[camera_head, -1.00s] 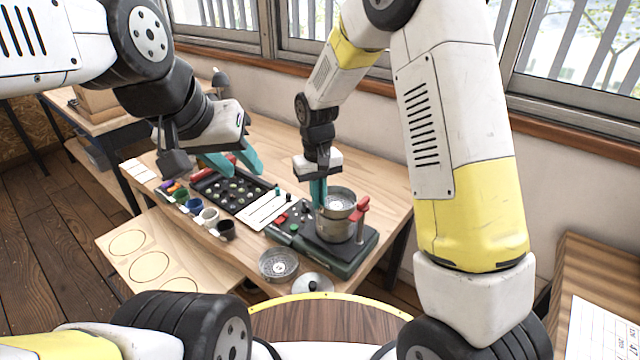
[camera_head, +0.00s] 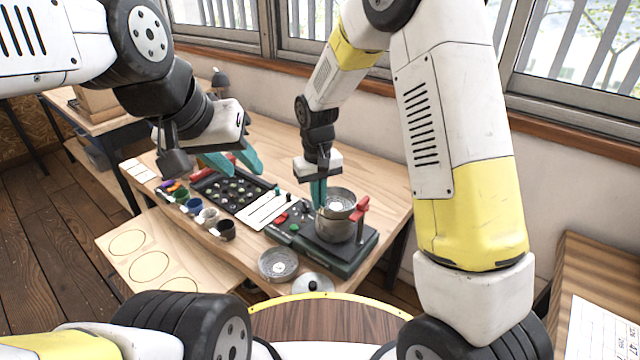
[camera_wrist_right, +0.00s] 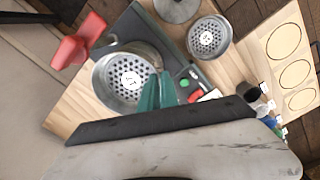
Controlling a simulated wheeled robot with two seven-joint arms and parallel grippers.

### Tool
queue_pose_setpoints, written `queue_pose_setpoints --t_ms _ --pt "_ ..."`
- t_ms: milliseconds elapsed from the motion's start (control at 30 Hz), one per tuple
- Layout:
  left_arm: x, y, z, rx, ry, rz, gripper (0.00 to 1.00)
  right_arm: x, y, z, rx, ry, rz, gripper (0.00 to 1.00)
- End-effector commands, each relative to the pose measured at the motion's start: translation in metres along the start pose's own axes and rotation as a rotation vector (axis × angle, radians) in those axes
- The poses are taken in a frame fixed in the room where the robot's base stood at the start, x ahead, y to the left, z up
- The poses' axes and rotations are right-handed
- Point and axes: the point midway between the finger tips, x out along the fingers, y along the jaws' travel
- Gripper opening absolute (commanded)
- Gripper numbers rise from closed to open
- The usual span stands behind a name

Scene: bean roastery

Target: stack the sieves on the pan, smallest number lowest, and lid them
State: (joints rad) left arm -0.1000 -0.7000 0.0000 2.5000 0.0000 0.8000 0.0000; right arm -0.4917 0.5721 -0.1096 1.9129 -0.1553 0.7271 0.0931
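The pan (camera_head: 333,230) stands on the dark green shaker base. A metal sieve (camera_head: 345,196) is at the pan's top, its perforated floor and number label showing in the right wrist view (camera_wrist_right: 112,85); whether it is fully seated I cannot tell. My right gripper (camera_head: 319,205) points down at its left rim, with its teal fingers close together at the sieve wall. A second sieve (camera_head: 265,268) lies on the table front, also in the right wrist view (camera_wrist_right: 224,38). The lid (camera_head: 317,284) lies beside it. My left gripper (camera_head: 236,172) is open and empty above the black tray.
The shaker (camera_head: 345,262) has a red clamp (camera_head: 360,207) at the pan's right. A black tray (camera_head: 255,183) of small samples, a white sheet (camera_head: 268,209) and several coloured cups (camera_head: 208,217) stand to the left. A board with circles (camera_head: 122,262) is at front left.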

Motion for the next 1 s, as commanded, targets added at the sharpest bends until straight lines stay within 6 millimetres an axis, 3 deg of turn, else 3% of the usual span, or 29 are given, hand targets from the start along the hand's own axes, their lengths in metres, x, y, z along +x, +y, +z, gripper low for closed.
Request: queue_pose_setpoints --t_ms 167,200,233,567,1000 --pt "0.0 0.0 0.0 0.0 0.0 0.0 0.36 0.004 0.0 0.0 0.0 0.0 0.0 0.0" --pt "0.0 0.0 0.0 0.0 0.0 0.0 0.36 0.003 0.0 0.0 0.0 0.001 0.0 0.13" --pt "0.0 0.0 0.0 0.0 0.0 0.0 0.36 0.003 0.0 0.0 0.0 0.001 0.0 0.14" --pt "0.0 0.0 0.0 0.0 0.0 0.0 0.36 0.001 0.0 0.0 0.0 0.0 0.0 0.14" --pt "0.0 0.0 0.0 0.0 0.0 0.0 0.36 -0.033 0.0 -0.001 0.0 0.002 0.0 0.14"
